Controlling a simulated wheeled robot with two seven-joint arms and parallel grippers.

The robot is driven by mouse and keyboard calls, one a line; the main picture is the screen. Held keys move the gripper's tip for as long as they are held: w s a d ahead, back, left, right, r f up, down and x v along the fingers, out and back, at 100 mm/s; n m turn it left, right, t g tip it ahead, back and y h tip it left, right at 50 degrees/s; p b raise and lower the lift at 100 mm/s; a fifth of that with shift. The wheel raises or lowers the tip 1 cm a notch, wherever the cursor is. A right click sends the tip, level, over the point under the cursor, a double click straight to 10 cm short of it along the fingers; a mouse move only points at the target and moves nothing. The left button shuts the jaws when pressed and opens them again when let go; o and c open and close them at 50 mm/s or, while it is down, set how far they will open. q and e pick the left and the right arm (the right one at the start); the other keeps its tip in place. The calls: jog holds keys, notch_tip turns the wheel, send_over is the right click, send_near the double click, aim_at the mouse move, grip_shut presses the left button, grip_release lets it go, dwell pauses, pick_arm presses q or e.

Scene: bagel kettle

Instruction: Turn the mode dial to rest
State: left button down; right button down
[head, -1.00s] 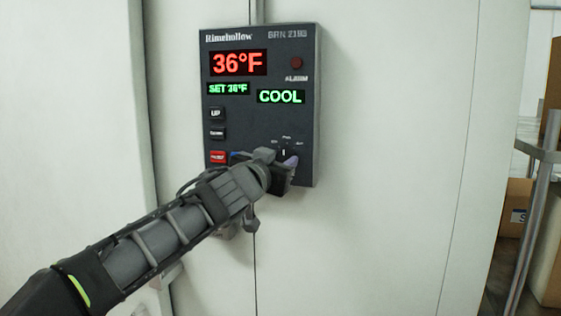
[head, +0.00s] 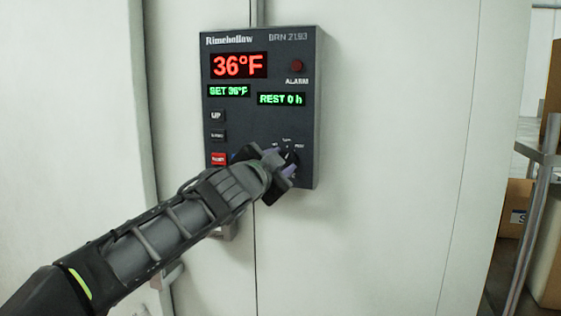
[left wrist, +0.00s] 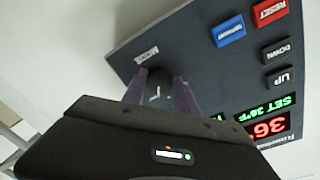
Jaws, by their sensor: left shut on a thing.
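The dark control panel (head: 258,120) is mounted on a pale wall or door. Its mode display (head: 281,99) reads "REST 0 h" in green. The mode dial (head: 291,156) is low on the panel at the right, mostly covered by my gripper in the head view. In the left wrist view the black dial (left wrist: 158,88) sits between my two purple-grey fingers. My left gripper (head: 282,160) is shut on the dial; it also shows in the left wrist view (left wrist: 157,82). My right gripper is out of view.
The panel's red temperature display (head: 238,65) reads 36°F. An up button (head: 217,115), another grey button and a red reset button (head: 218,159) line its left side. A metal rack (head: 540,180) and cardboard boxes stand at far right.

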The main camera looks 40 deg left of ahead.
pick_arm(q)
jog(key=shift+m, duration=1.3)
jog(key=c, duration=0.9)
grip_release()
jog(key=shift+c, duration=0.2)
jog(key=b+v, duration=0.1)
jog(key=v, duration=0.6)
jog(key=shift+s, duration=0.4)
jog(key=shift+d+r, duration=0.1)
jog(key=shift+d, duration=0.05)
